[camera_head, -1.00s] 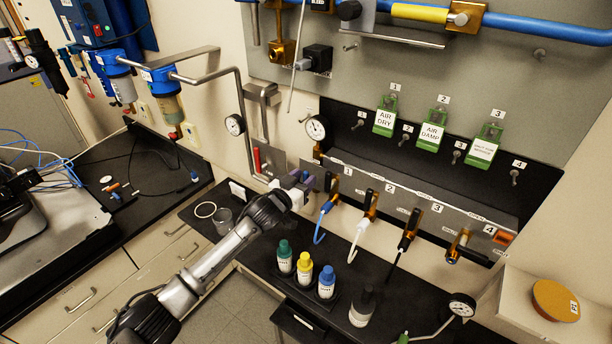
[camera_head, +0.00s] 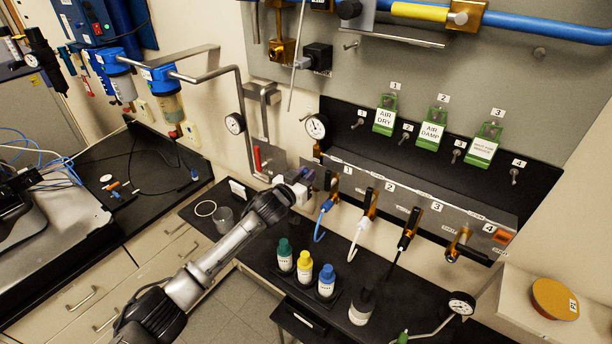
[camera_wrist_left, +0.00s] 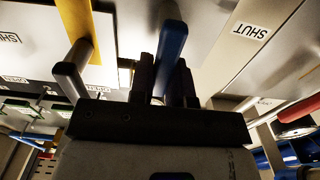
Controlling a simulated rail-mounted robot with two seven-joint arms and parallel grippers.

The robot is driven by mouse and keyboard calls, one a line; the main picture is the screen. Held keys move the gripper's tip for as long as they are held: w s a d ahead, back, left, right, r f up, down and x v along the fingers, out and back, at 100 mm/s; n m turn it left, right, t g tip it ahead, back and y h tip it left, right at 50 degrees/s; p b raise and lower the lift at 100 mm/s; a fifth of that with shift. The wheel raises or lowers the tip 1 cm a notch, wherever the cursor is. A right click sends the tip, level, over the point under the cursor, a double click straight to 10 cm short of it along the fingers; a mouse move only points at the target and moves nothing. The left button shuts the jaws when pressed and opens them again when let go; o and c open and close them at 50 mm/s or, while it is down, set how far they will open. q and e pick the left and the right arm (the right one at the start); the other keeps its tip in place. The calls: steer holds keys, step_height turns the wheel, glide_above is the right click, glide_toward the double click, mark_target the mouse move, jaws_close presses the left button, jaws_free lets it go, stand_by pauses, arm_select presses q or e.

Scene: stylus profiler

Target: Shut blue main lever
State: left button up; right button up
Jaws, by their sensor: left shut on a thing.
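The blue main lever (camera_wrist_left: 173,45) shows in the left wrist view as a blue bar running up between the two dark fingers of my left gripper (camera_wrist_left: 165,80). The gripper is shut on it. In the head view my left gripper (camera_head: 306,180) is at the left end of the valve panel, beside the red-handled part; the lever there is mostly hidden by the gripper and wrist. A white label reading SHUT (camera_wrist_left: 250,30) is to the right of the lever in the wrist view. My right gripper is not in view.
Green, yellow (camera_head: 304,267) and blue-capped bottles stand on the black bench below. A beaker (camera_head: 222,217) and pressure gauge (camera_head: 316,126) are near the arm.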

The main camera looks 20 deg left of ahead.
arm_select(q)
jaws_close()
steer(key=shift+d, duration=0.1)
steer(key=m, duration=0.1)
steer(key=d+m, duration=0.1)
steer(key=m, duration=0.1)
steer(key=shift+s, duration=0.15)
steer(key=d+f+m, duration=0.1)
steer(key=m, duration=0.4)
steer(key=d+f+m, duration=0.1)
steer(key=m, duration=0.4)
steer(key=d+f+m, duration=0.1)
steer(key=f+m, duration=0.1)
steer(key=m, duration=0.2)
steer(key=shift+s+f+m, duration=0.1)
steer(key=shift+s+m, duration=0.25)
steer(key=shift+m, duration=0.05)
steer(key=o, duration=0.7)
jaws_free()
steer(key=shift+c, duration=0.2)
